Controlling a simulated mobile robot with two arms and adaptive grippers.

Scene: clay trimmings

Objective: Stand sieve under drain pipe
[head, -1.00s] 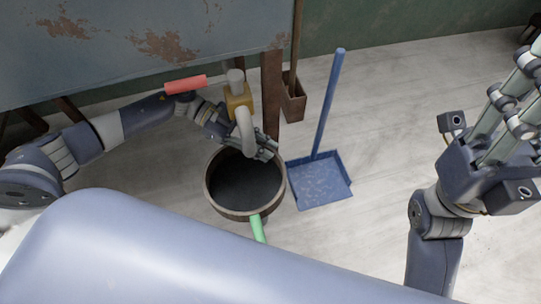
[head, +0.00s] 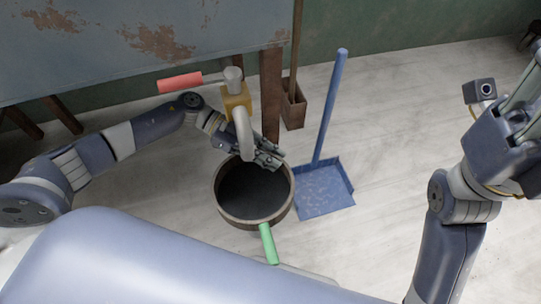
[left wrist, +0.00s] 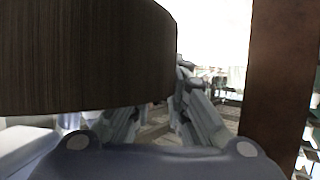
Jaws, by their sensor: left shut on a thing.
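The sieve (head: 253,192) is a round wooden hoop with a dark inside and a green handle (head: 268,243) pointing toward me. The pale, curved drain pipe (head: 243,133) hangs from a yellow valve body; its lower end overlaps the sieve's back rim in the head view. My left gripper (head: 267,158) is shut on the sieve's back rim, just right of the pipe end. In the left wrist view the sieve's brown wall (left wrist: 90,55) fills the upper left, beside the fingers (left wrist: 165,115). My right gripper (head: 520,110) is at the right edge, partly cut off, away from the sieve.
A blue long-handled dustpan (head: 324,190) lies close to the right of the sieve. A wooden leg (head: 270,95) stands behind it, under a rusty grey panel (head: 130,45). A brown box (head: 293,107) holds a stick. The pale floor between dustpan and right arm is clear.

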